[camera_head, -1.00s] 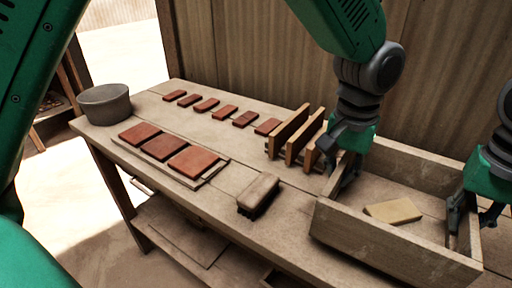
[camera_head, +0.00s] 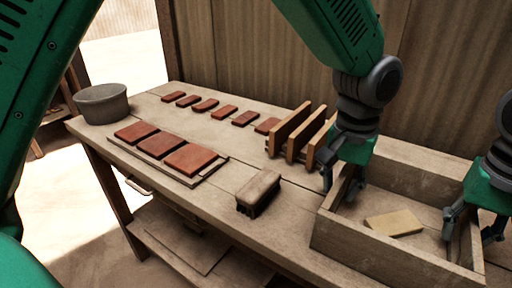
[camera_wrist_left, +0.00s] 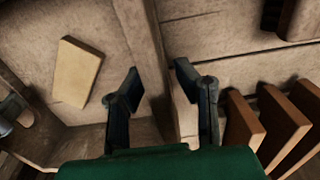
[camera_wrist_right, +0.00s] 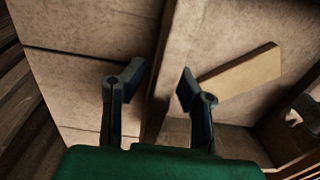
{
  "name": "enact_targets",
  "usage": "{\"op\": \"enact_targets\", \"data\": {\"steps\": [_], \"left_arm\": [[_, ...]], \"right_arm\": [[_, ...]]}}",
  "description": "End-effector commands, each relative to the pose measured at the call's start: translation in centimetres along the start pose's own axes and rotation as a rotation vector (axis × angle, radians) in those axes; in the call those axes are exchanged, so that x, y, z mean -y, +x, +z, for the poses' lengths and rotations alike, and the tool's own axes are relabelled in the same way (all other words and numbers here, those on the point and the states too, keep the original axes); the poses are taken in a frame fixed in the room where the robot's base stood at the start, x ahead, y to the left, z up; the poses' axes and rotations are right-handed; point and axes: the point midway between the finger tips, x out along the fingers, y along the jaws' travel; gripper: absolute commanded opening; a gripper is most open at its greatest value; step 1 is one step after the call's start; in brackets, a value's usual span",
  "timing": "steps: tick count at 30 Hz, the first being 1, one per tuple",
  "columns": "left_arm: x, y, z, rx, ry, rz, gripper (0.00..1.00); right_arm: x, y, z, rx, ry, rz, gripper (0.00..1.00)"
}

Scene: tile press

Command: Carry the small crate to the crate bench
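The small crate (camera_head: 385,258) is an open wooden box at the right end of the workbench in the head view. A pale flat block (camera_head: 394,223) lies inside on its floor. My left gripper (camera_head: 340,190) is open, with one finger on each side of the crate's left end wall (camera_wrist_left: 150,60). My right gripper (camera_head: 470,230) is open and straddles the right end wall (camera_wrist_right: 164,75) in the same way. Both wrist views show the fingertips spread, with the wall between them. Whether any fingertip touches the wood is unclear.
The workbench (camera_head: 210,200) holds a brush (camera_head: 258,192), red tiles on a board (camera_head: 162,145), a row of small tiles (camera_head: 223,112), a grey tub (camera_head: 103,104) and a rack with upright boards (camera_head: 290,128) close to my left gripper. A wall stands behind.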

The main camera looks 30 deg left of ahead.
Motion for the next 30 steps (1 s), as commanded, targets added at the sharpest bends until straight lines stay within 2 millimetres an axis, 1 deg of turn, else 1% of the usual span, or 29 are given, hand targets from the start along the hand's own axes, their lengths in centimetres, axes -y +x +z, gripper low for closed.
{"op": "enact_targets", "data": {"steps": [7, 11, 14, 21, 25, 30], "left_arm": [[0.0, -0.1, 0.0, 0.000, 0.000, 0.000, 0.26], [0.0, -1.2, -0.1, -0.002, 0.000, 0.000, 0.26], [0.0, -3.0, -0.1, -0.004, 0.000, 0.001, 0.26], [0.0, -8.2, -0.2, -0.004, 0.000, 0.001, 0.26], [0.0, -10.3, -0.2, -0.002, 0.000, 0.001, 0.26], [-0.1, -11.7, -0.1, 0.000, 0.000, 0.001, 0.26]], "right_arm": [[0.0, 0.0, -0.1, 0.000, 0.000, 0.000, 0.26], [0.0, 0.0, -0.1, 0.000, 0.000, 0.000, 0.26], [0.0, 0.0, 0.0, 0.000, 0.000, 0.000, 0.26], [0.0, 0.0, -0.1, 0.000, 0.001, 0.000, 0.26], [0.0, 0.0, -0.1, 0.000, 0.001, 0.000, 0.26], [0.0, -0.1, -0.1, 0.000, 0.001, 0.000, 0.26]]}}
